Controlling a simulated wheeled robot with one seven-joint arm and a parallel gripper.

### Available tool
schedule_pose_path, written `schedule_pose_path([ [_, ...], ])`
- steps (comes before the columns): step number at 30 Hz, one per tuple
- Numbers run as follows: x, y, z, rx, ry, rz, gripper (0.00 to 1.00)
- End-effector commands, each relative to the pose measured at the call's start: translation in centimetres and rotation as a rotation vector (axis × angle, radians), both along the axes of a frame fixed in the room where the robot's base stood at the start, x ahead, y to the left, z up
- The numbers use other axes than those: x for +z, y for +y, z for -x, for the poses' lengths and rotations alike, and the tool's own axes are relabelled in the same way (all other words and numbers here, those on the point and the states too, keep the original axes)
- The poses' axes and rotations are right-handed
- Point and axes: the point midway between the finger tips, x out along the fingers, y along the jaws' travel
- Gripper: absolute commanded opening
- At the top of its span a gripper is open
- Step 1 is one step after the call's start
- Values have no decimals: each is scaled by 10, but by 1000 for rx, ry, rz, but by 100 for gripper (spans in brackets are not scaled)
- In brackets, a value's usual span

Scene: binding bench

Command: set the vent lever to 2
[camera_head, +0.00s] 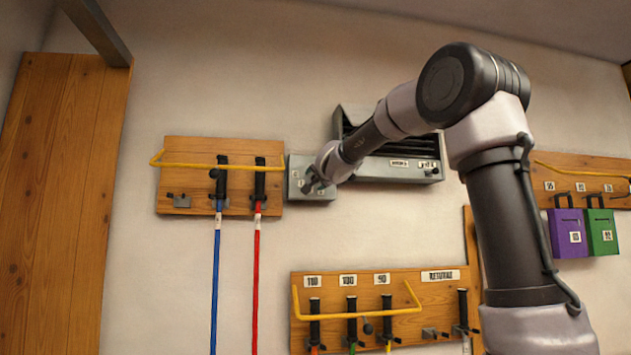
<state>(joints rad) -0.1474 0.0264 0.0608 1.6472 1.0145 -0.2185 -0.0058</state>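A grey metal box (302,165) with small white labels is fixed to the wall left of a dark-slatted vent (385,150). My gripper (313,187) is at the front of this grey box, over its lower right part. The lever itself is hidden behind or too small to tell from my fingers. I cannot tell whether the fingers are touching the lever or closed on it. The digits on the box labels are too small to read.
Left of the box, a wooden board (180,150) carries a yellow rail, a blue rod (215,280) and a red rod (256,280). Below, another board (440,290) holds several black handles. A purple box (567,232) and green box (601,231) hang at right.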

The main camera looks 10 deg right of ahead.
Motion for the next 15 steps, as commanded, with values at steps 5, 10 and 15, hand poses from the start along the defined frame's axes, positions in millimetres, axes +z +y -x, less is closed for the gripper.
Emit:
schedule_pose_path([
  [5,0,0,0,0,0,0,69],
  [10,0,0,3,0,0,1,69],
  [15,1,-1,25,0,-2,0,69],
])
